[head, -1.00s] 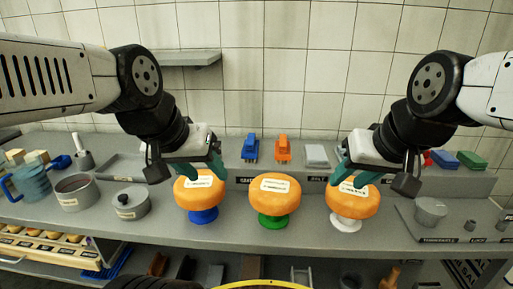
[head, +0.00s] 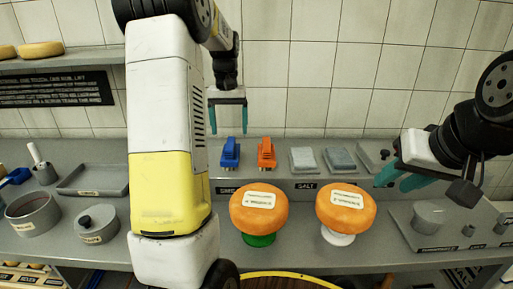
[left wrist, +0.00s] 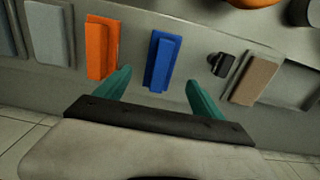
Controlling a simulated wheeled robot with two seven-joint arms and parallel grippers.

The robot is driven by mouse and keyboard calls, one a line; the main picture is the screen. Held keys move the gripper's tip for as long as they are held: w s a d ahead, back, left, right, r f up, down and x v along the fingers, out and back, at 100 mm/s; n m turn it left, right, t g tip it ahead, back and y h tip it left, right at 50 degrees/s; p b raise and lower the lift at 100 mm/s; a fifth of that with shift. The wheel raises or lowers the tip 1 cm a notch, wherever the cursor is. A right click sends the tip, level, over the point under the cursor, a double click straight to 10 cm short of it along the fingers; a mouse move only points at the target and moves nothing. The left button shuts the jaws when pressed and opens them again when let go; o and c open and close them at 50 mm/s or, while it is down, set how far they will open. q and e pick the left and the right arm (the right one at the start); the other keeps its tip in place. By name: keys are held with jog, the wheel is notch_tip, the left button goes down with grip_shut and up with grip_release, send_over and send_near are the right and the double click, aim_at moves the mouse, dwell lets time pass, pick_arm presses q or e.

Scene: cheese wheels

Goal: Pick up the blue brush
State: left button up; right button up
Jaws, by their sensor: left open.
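The blue brush (head: 230,152) stands on the raised back ledge, left of the orange brush (head: 266,152). My left gripper (head: 228,130) points down just above the blue brush, open and empty. In the left wrist view the blue brush (left wrist: 163,62) lies between and just beyond the two teal fingertips (left wrist: 159,77). I see no contact with it. The orange brush (left wrist: 101,46) is close beside the left finger there. My right gripper (head: 391,183) is open and empty, right of the right cheese wheel.
Two orange cheese wheels on stands, green (head: 258,209) and white (head: 345,208), are in front of the ledge. Grey blocks (head: 303,160) are right of the brushes. A small dark object (left wrist: 221,64) and a brown block (left wrist: 257,80) are on the blue brush's other side.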

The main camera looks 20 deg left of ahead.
aim_at(230, 143)
pick_arm(q)
jog(key=shift+w+f, duration=0.25)
jog(key=shift+f, duration=0.1)
jog(key=f, duration=0.7)
jog(key=shift+s+f, duration=0.2)
jog(key=shift+s, duration=0.15)
jog(key=c, duration=1.7)
